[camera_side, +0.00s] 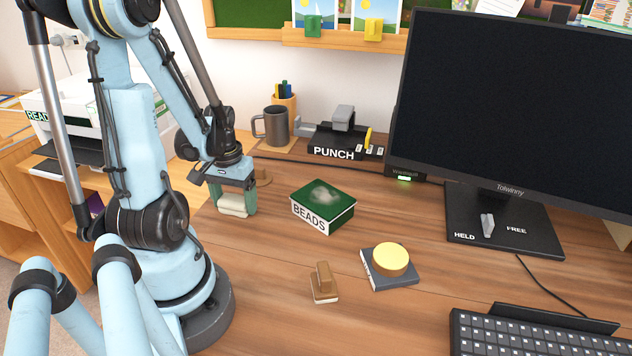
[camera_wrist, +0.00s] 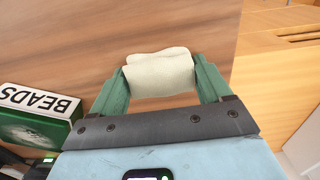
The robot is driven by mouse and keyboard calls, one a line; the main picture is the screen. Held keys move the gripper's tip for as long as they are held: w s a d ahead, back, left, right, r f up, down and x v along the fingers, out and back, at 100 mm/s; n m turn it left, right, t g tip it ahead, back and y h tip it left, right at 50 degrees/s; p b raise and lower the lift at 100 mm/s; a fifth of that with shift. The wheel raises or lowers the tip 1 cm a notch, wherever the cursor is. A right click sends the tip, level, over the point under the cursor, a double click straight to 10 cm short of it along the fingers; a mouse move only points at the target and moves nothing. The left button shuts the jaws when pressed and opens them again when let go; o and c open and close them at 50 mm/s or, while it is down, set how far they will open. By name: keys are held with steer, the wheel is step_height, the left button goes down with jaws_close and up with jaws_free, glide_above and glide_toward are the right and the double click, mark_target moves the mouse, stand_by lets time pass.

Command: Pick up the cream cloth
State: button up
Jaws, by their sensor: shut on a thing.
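The cream cloth (camera_wrist: 160,74) is a small folded pad between the two green fingers of my gripper (camera_wrist: 161,80) in the wrist view. Both fingers press against its ends. In the side view my gripper (camera_side: 234,203) points down left of the green beads box, shut on the cream cloth (camera_side: 233,206). The cloth is close to the desk top; I cannot tell whether it touches the wood.
The green BEADS box (camera_side: 322,205) stands just right of my gripper. A wooden stamp (camera_side: 323,283) and a dark book with a yellow disc (camera_side: 391,260) lie nearer. Behind are a grey mug (camera_side: 275,126) and a black punch tray (camera_side: 345,147). A monitor (camera_side: 510,100) stands at right.

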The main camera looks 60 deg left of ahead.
mark_target(234, 199)
steer(key=shift+r, duration=0.15)
steer(key=shift+r, duration=0.75)
step_height(234, 199, up, 2)
steer(key=shift+r, duration=0.1)
steer(key=w+d+r, duration=0.4)
steer(key=d+r, duration=0.3)
steer(key=d, duration=0.3)
steer(key=shift+w+d, duration=0.25)
steer(key=shift+d, duration=0.1)
